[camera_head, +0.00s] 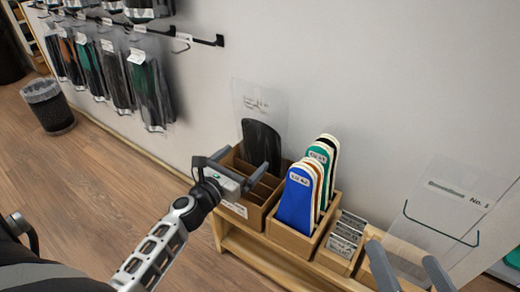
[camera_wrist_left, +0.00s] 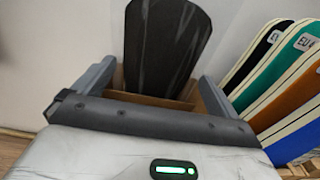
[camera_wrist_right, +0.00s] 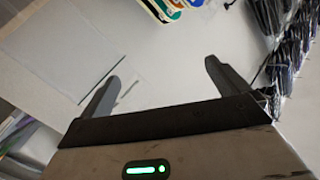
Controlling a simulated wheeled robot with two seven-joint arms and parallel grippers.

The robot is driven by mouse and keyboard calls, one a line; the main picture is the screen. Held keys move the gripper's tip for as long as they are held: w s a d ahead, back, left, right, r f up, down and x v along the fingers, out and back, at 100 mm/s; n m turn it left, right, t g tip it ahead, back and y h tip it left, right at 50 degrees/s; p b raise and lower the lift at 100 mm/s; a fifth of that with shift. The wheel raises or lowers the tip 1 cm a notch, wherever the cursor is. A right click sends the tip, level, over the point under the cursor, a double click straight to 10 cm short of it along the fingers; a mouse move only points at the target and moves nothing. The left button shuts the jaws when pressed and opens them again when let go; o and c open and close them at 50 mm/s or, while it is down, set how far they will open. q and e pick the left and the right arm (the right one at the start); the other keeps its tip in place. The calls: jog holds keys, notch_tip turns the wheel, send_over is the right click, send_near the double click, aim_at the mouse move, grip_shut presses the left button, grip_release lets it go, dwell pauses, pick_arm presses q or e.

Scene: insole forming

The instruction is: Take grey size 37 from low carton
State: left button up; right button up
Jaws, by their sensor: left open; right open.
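A dark grey insole (camera_head: 262,140) stands upright in the low brown carton (camera_head: 254,214) in the head view. Its size cannot be read. My left gripper (camera_head: 240,150) is open over this carton. In the left wrist view, the grey insole (camera_wrist_left: 164,45) rises beyond and between my open left fingers (camera_wrist_left: 160,75), with no clear contact. The carton's wall (camera_wrist_left: 122,95) shows below it. My right gripper (camera_head: 405,252) is open and empty at the lower right of the head view; its spread fingers (camera_wrist_right: 160,72) also show in the right wrist view.
A second carton (camera_head: 290,238) with blue, green and other insoles (camera_head: 298,200) stands close on the right. A small box of cards (camera_head: 345,240) is beside it. A clear sheet (camera_head: 262,98) is behind the grey insole, against the wall. Hanging packs (camera_head: 150,90) and a bin (camera_head: 48,105) are at left.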

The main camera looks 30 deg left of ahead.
aim_at(257, 149)
pick_arm(q)
jog(key=w, duration=0.3)
jog(key=w+b, duration=0.1)
jog(key=w, duration=0.1)
jog(key=shift+d+f, duration=0.2)
jog(key=shift+d, duration=0.15)
jog(key=c, duration=1.1)
